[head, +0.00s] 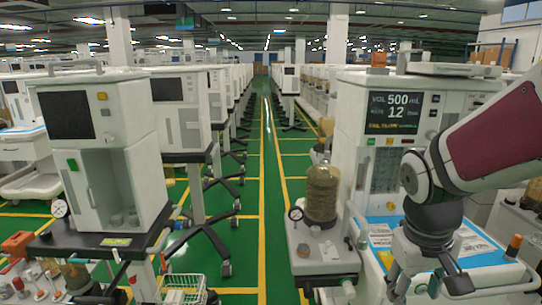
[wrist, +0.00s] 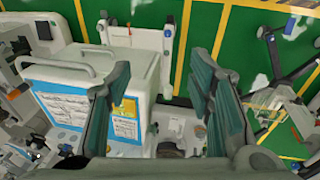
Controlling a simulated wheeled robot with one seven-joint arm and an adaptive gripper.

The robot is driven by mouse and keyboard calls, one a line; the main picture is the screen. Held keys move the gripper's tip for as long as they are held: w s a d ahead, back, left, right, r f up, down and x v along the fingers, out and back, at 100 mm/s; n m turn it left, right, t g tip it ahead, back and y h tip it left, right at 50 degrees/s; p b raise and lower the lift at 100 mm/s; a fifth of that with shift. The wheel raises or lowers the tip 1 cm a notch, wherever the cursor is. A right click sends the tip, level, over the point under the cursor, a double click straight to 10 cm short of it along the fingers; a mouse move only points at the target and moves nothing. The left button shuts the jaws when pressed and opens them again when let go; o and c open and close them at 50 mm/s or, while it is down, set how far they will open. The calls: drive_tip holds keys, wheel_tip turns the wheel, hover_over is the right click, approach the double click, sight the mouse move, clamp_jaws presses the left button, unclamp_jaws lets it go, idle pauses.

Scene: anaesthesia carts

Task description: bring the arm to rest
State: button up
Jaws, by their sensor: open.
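My arm comes in from the right side of the head view, and its gripper (head: 418,290) points down in front of the anaesthesia cart at the right. The gripper is over or close in front of the cart's blue-edged work surface; the exact gap is hard to tell. In the wrist view the two green-padded fingers of my gripper (wrist: 160,85) stand wide apart with nothing between them. A white cart top with a handle and paper sheets shows behind the left finger.
The right cart (head: 342,150) has a screen (head: 393,112) reading 500 mL and a glass canister (head: 322,194) on its side shelf. Another cart (head: 100,150) stands at the left. A green aisle (head: 262,190) with yellow lines is clear between the rows.

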drive_tip(key=s+a+r+t+y, duration=0.1)
drive_tip(key=s+a+r, duration=0.1)
drive_tip(key=s, duration=0.4)
drive_tip(key=s+a+r+t+y, duration=0.1)
drive_tip(key=s+a+r+t, duration=0.1)
drive_tip(key=s+r, duration=0.3)
drive_tip(key=shift+s+a+m, duration=0.35)
drive_tip(key=shift+a+m, duration=0.05)
drive_tip(key=shift+a, duration=0.2)
